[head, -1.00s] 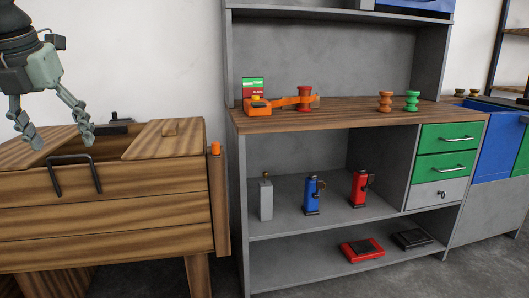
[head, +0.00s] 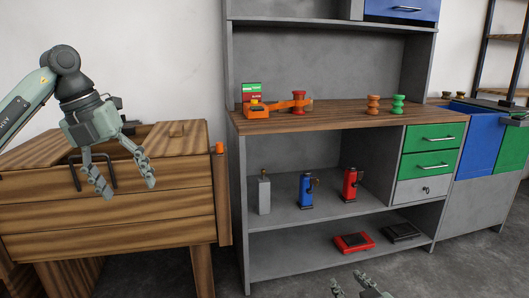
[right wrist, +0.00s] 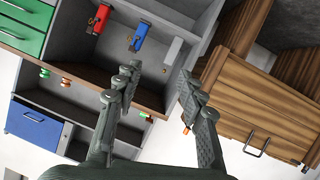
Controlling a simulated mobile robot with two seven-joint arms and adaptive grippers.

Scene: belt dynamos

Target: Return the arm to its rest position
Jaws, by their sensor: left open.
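My left gripper (head: 124,190) hangs in front of the wooden chest on the left in the head view. Its two fingers are spread, point down and hold nothing. My left arm comes in from the left edge above the chest. My right gripper (head: 352,287) shows only in part at the bottom edge of the head view, in front of the grey workbench. In the right wrist view its two fingers (right wrist: 157,75) are apart with nothing between them.
The wooden chest (head: 110,229) has a black handle and a part-open top. The grey workbench (head: 270,267) holds an orange device (head: 257,112) on top, red and blue upright items (head: 306,190) on its shelf, and green drawers (head: 433,137). Floor in front is clear.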

